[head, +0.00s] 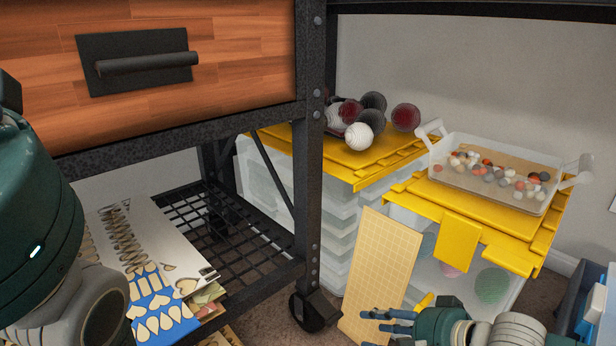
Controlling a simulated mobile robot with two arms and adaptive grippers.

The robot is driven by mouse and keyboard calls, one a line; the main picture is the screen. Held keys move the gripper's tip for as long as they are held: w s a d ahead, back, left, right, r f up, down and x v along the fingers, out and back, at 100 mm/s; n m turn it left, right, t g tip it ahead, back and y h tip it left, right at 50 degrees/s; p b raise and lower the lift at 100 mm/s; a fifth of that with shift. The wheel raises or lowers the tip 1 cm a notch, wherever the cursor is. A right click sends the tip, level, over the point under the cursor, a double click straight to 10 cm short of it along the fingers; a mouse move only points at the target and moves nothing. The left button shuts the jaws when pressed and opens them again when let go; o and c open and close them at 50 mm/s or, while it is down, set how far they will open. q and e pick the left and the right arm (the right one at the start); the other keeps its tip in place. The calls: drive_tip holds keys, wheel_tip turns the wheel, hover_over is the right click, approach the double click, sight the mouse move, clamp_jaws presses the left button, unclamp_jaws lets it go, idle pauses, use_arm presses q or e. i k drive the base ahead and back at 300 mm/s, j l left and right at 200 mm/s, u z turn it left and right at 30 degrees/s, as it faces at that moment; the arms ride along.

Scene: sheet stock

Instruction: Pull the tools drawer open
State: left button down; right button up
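A drawer with a wooden plank front (235,45) fills the upper left of the head view, set in a dark metal frame. It looks shut, though its top edge is out of the picture. Its black bar handle (148,63) sits on a dark plate, and nothing touches it. No label shows on the drawer. My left arm stands at the left edge, below and left of the handle; its gripper is not in view. My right gripper (388,322) is low at the bottom centre, well away from the drawer, its dark fingers apart and empty.
The frame's dark post (308,170) stands on a caster right of the drawer. Below is a mesh shelf (235,255) with patterned sheets (150,260). Yellow-lidded bins (345,165) with balls, a clear tray (440,165) and a leaning tan board (380,275) stand to the right.

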sight(90, 73)
drive_tip(key=k+l, duration=0.8)
drive_tip(key=l, duration=0.1)
